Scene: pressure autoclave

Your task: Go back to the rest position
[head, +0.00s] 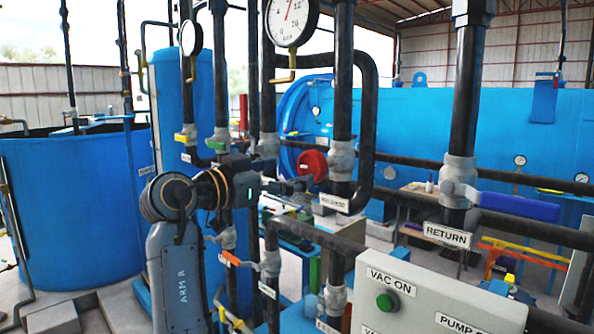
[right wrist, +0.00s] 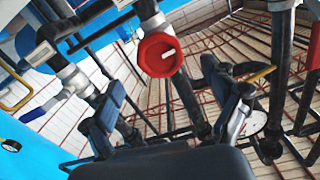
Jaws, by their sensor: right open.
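My right arm (head: 180,270), marked ARM R, rises from the bottom left of the head view. Its right gripper (head: 285,187) points right among the dark pipes. In the right wrist view the two fingers of the right gripper (right wrist: 172,108) stand wide apart with nothing between them. A round red valve knob (head: 313,165) is close by the fingertips in the head view. The same red knob (right wrist: 160,54) shows beyond the fingers in the right wrist view, and I see no contact with it. My left gripper is in neither view.
Vertical pipes, a pressure gauge (head: 291,20) and a blue valve lever (head: 515,206) crowd the space around the arm. A control box (head: 440,300) with a green button (head: 386,302) stands at the lower right. A blue tank (head: 75,210) is at left, a large blue vessel (head: 430,120) behind.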

